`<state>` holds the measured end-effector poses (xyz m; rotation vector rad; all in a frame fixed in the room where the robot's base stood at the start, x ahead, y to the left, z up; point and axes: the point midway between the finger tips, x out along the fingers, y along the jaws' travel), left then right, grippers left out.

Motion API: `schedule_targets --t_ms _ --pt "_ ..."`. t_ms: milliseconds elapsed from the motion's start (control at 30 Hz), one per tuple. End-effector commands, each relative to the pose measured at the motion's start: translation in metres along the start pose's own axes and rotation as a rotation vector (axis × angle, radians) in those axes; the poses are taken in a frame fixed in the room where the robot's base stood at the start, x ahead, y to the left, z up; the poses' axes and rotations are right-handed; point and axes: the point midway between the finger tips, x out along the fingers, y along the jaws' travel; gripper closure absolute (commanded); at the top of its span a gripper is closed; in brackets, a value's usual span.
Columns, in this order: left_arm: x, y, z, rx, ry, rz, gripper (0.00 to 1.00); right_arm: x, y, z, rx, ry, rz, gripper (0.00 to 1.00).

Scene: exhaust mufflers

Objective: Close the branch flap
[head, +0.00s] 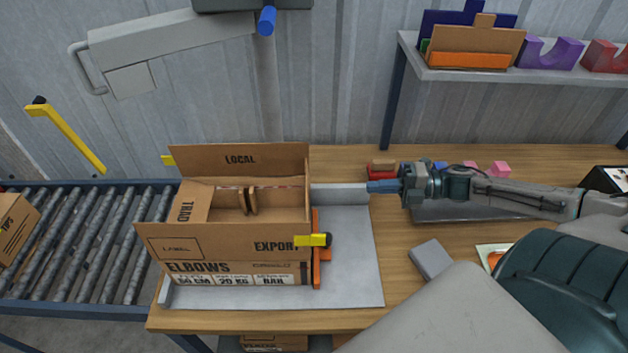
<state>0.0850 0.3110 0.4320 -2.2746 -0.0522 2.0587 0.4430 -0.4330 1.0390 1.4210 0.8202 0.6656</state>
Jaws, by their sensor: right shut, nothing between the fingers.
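An open cardboard box (235,270) marked ELBOWS stands on a grey plate on the bench. Its back flap (238,158) reads LOCAL and stands up. Its front flap (215,245) reads EXPORT and leans outward. A left flap (194,204) reads TRAD, the rest cut off from sight. I cannot read BRANCH on any flap, and no right flap is clearly visible. Brown curved pieces (250,201) show inside the box. My right gripper (372,187), with blue fingertips, is shut and empty, pointing left, to the right of the box and apart from it. My left gripper is not in view.
A yellow and black clip (313,240) and an orange part (317,268) sit at the box's right side. A grey block (431,260) lies on the wooden bench (400,300). A roller conveyor (90,250) runs at left. A shelf (520,76) hangs at upper right.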

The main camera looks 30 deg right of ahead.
Motion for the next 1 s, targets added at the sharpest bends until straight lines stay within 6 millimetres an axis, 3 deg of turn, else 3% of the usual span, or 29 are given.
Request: schedule_targets --t_ms 133,267,533,1000 --pt "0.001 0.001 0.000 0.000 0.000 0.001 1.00 -0.004 0.007 -0.002 -0.032 0.062 0.000 1.00" --pt "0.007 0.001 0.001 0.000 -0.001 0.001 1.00 0.005 0.006 -0.003 -0.035 0.068 0.005 1.00" --pt "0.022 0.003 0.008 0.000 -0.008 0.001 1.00 0.046 0.006 -0.006 -0.037 0.065 0.009 1.00" --pt "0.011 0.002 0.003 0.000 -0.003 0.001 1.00 0.102 0.011 -0.009 -0.032 0.062 0.007 1.00"
